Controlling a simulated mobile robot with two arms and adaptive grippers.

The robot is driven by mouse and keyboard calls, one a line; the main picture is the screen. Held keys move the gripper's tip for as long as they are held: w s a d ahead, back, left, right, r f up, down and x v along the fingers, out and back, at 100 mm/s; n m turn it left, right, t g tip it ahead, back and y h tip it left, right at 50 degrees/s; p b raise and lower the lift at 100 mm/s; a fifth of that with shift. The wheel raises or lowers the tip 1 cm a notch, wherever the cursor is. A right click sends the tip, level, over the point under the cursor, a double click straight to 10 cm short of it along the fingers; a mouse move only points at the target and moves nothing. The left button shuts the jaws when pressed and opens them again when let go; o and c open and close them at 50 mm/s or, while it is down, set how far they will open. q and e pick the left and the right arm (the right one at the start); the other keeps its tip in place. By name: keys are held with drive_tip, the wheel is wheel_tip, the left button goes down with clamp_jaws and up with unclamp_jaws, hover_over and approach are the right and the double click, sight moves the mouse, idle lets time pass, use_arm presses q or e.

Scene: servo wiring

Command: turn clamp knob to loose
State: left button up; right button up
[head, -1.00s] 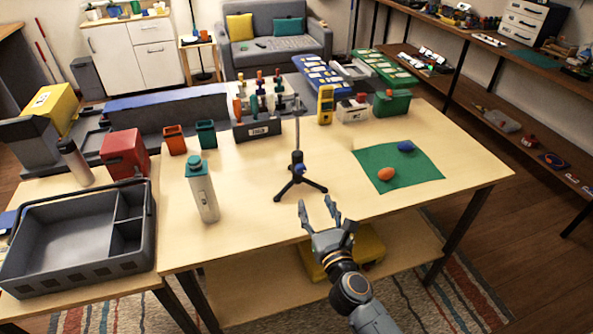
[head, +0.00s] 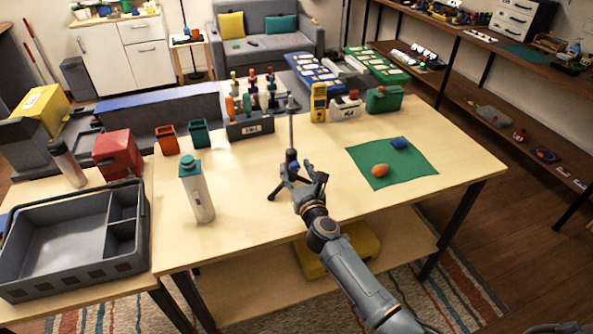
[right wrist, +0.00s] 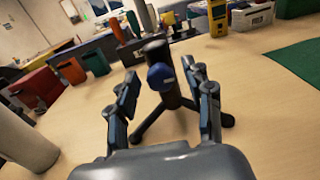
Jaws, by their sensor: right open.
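The clamp stand is a dark post (head: 291,125) on a small black tripod, upright on the wooden table. Its blue clamp knob (right wrist: 160,76) faces the camera in the right wrist view and carries a small light mark. My right gripper (head: 303,172) is open and in front of the stand. In the right wrist view its two fingers (right wrist: 162,98) stand on either side of the knob, and I see gaps between them and the knob. In the head view the gripper hides part of the tripod. My left gripper is not in view.
A white bottle with a teal cap (head: 197,190) stands to the left. A tool holder (head: 250,127) stands behind. The table's front middle is clear.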

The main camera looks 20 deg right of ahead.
clamp_jaws()
drive_tip(key=shift+n, duration=0.3)
drive_tip(key=n+p, duration=0.2)
drive_tip(key=shift+a+n, duration=0.1)
drive_tip(key=shift+n, duration=0.3)
drive_tip(key=n+p, duration=0.1)
drive_tip(key=n, duration=0.3)
drive_tip(key=shift+n, duration=0.3)
drive_tip(key=n+p, duration=0.1)
drive_tip(key=n, duration=0.4)
drive_tip(key=shift+f+p, duration=0.1)
drive_tip(key=shift+p, duration=0.3)
drive_tip(key=shift+a+f+n+p, duration=0.1)
drive_tip(key=shift+n+p, duration=0.35)
drive_tip(key=shift+n, duration=2.05)
